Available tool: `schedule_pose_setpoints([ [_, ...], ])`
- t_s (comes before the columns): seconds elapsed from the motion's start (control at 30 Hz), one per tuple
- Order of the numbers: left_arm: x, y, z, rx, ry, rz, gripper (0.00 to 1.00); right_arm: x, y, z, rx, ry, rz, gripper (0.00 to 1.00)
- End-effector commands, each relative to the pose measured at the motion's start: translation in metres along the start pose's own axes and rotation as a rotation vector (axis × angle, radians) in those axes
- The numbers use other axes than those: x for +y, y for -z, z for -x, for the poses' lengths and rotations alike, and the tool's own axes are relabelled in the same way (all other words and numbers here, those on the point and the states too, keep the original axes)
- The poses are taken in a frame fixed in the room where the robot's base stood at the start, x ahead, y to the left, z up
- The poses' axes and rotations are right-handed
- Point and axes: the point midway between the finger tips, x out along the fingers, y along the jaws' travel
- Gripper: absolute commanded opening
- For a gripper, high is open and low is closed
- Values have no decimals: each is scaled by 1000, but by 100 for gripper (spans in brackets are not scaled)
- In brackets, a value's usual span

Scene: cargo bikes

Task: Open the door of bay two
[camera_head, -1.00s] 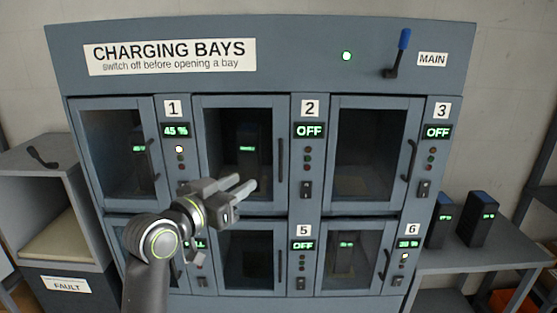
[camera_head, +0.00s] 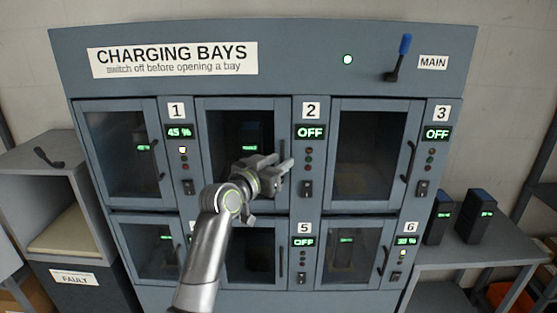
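The door of bay two (camera_head: 222,125) is the upper middle door, a grey frame with a dark window, and it is shut. A battery with a green display (camera_head: 250,140) shows dimly behind the window. Its upright dark handle (camera_head: 281,128) is on the door's right side. The bay two display (camera_head: 310,132) reads OFF. My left gripper (camera_head: 284,165) is in front of the handle's lower part and hides it. Its two fingers point right and look apart; whether the handle is between them I cannot tell. My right gripper is not in view.
The bay two switch (camera_head: 306,188) sits just right of my fingers. The main lever (camera_head: 398,58) with a blue grip is at the top right, beside a lit lamp (camera_head: 347,59). Bay one's display (camera_head: 179,132) reads 45 %. Two batteries (camera_head: 477,215) stand on the right shelf.

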Motion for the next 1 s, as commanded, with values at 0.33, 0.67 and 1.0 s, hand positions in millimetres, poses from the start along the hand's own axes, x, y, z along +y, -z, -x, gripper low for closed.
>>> schedule_pose_setpoints([
  [0.33,0,0,-4,0,0,0,32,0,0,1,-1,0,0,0],
  [0.67,0,0,-4,0,0,0,0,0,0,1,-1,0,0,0],
  [1.0,0,-1,-3,0,-5,0,0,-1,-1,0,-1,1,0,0],
])
